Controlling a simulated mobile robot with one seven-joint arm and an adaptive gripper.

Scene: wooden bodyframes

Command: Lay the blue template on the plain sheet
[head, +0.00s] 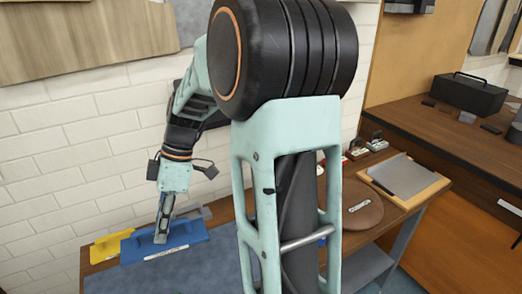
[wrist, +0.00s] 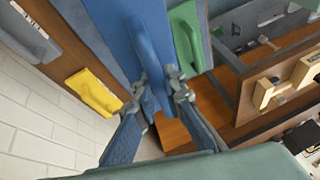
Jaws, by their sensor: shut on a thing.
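The blue template (head: 165,240) is a flat board with a raised handle and a white label on its front edge. My gripper (head: 163,232) points down at it over the left end of the bench. In the wrist view my gripper (wrist: 160,88) is shut on the handle of the blue template (wrist: 118,30). I cannot tell whether the template touches the bench top. A plain grey sheet (head: 403,174) lies on a pale wooden board at the bench's right end, apart from my gripper.
A yellow template (head: 112,245) lies left of the blue one. A green template (wrist: 185,38) and a grey one (wrist: 30,32) show in the wrist view. A round brown disc (head: 358,212) lies beside the wooden board. A grey-blue mat (head: 200,270) covers the bench's front. A tiled wall (head: 70,150) stands close behind.

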